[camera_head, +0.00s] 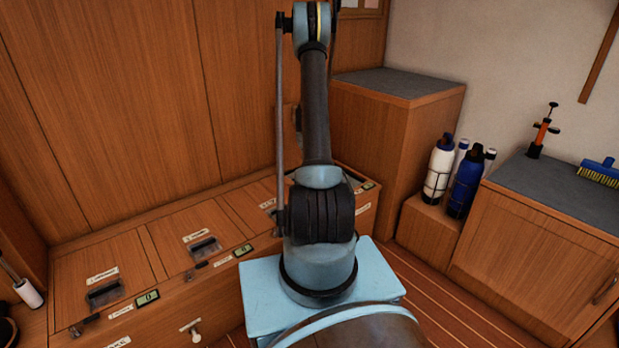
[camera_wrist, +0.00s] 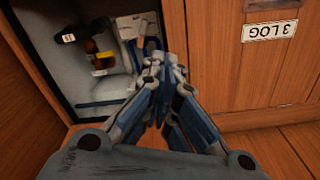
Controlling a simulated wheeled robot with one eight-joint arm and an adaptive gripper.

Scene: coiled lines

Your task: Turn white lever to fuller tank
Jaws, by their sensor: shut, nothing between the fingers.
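A small white lever (camera_head: 196,335) sticks out from the front of the long wooden bench at the lower left of the head view. A pale label is just above it, too small to read. Small green displays, one at the left (camera_head: 148,298) and one further right (camera_head: 243,250), sit along the bench edge; their readings are unclear. No tank is clearly identifiable. My gripper (camera_wrist: 165,72) is shut and empty in the wrist view, in front of an open compartment (camera_wrist: 62,85). My arm hides the gripper in the head view. The lever is not in the wrist view.
The compartment holds several small items, including a brown bottle (camera_wrist: 91,46). A "3 LOG" label (camera_wrist: 269,31) is upside down beside it. White (camera_head: 439,168) and blue (camera_head: 466,180) bottles stand on a wooden ledge to the right. Striped floor (camera_head: 430,300) is clear at the right.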

